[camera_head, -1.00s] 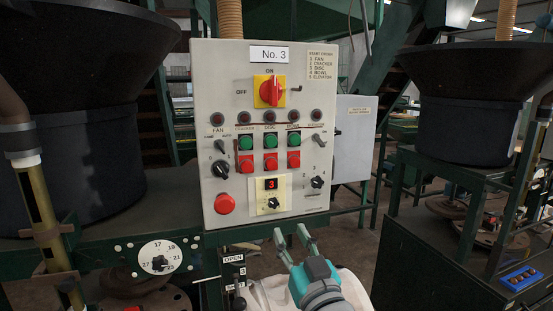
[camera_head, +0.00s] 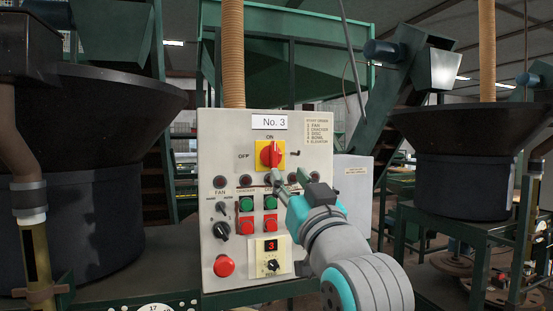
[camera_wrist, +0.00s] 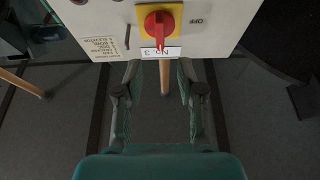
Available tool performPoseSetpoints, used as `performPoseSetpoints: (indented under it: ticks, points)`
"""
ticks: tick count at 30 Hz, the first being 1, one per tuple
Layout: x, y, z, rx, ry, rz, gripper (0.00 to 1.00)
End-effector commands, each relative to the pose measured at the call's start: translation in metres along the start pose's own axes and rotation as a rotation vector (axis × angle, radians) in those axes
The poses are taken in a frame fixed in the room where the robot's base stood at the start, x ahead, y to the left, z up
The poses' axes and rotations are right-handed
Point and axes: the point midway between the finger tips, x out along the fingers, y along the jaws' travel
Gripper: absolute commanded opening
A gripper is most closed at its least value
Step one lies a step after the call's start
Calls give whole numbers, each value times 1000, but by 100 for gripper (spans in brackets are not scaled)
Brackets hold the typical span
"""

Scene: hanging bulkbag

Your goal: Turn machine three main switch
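The main switch (camera_head: 270,153) is a red rotary handle on a yellow plate, near the top of the grey No. 3 control panel (camera_head: 208,150). ON is marked above it and OFF to its left. Its handle stands upright, in line with ON. My gripper (camera_head: 289,178) is in front of the panel, just below and right of the switch, with its fingers apart and nothing between them. In the wrist view the panel appears upside down; the switch (camera_wrist: 158,26) lies beyond my open fingertips (camera_wrist: 160,70), not between them.
A row of lamps, green and red buttons (camera_head: 243,203), a black selector (camera_head: 221,230) and a red stop button (camera_head: 224,266) sit below the switch. A small lever (camera_head: 292,154) is to its right. Dark hoppers (camera_head: 95,160) flank the panel.

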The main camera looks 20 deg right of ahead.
Motion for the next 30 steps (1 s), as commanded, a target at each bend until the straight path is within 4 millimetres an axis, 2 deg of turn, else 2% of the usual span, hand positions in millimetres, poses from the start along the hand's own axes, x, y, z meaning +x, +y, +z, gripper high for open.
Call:
performPoseSetpoints:
  ticks: [9,15,20,28,30]
  points:
    - [57,0,0,0,-2,0,39]
    - [80,0,0,0,-1,0,39]
    - [87,0,1,0,-1,0,39]
    - [88,0,1,0,-1,0,39]
    - [88,0,1,0,-1,0,21]
